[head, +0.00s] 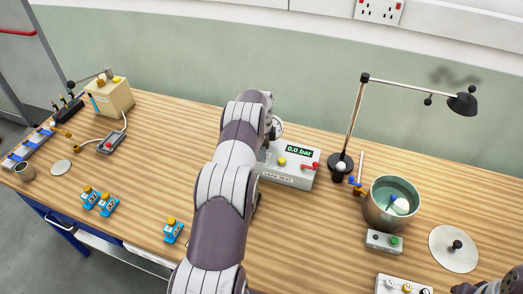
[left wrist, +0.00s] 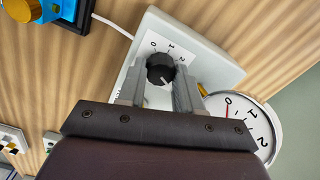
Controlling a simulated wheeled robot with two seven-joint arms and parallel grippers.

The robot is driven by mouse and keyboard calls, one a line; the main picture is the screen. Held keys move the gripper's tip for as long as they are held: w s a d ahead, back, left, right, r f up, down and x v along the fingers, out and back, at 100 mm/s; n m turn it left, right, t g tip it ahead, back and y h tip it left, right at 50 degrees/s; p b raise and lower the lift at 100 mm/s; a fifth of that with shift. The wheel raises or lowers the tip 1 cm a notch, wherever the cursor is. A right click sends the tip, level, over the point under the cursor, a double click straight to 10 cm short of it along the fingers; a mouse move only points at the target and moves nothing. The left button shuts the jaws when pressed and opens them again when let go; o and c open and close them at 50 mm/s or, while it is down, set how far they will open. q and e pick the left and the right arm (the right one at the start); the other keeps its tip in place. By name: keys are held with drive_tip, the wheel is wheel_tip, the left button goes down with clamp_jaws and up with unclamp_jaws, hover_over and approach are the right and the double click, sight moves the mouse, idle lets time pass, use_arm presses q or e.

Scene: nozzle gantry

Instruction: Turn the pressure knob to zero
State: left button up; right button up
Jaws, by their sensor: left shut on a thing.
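The pressure knob (left wrist: 160,68) is a black ribbed dial on a white scale marked 0, 1, 2 in the left wrist view. My left gripper (left wrist: 155,92) is shut on it, one finger on each side. The knob's pale mark points toward the gripper side, away from the 0. A round gauge (left wrist: 243,118) beside it has a red needle close to its 0. In the head view, my left arm hides the knob and the fingers. The leak test box (head: 287,181) there has a green display (head: 299,151) reading 0.0 bar.
A red lever (head: 310,166) and yellow button (head: 282,161) are on the box. A desk lamp (head: 340,165), metal pot (head: 390,212) and button box (head: 384,241) stand to the right. Several blue valve pieces (head: 172,231) lie left of my arm.

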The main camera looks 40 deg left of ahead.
use_arm(q)
drive_tip(key=n, duration=0.4)
drive_tip(key=shift+a+n, duration=0.1)
drive_tip(key=shift+n, duration=0.2)
drive_tip(key=n, duration=0.3)
drive_tip(key=shift+n, duration=0.3)
drive_tip(key=n, duration=0.4)
drive_tip(key=shift+n, duration=0.3)
drive_tip(key=n, duration=0.3)
drive_tip(key=shift+n, duration=0.3)
drive_tip(key=n, duration=1.2)
drive_tip(key=shift+n, duration=2.1)
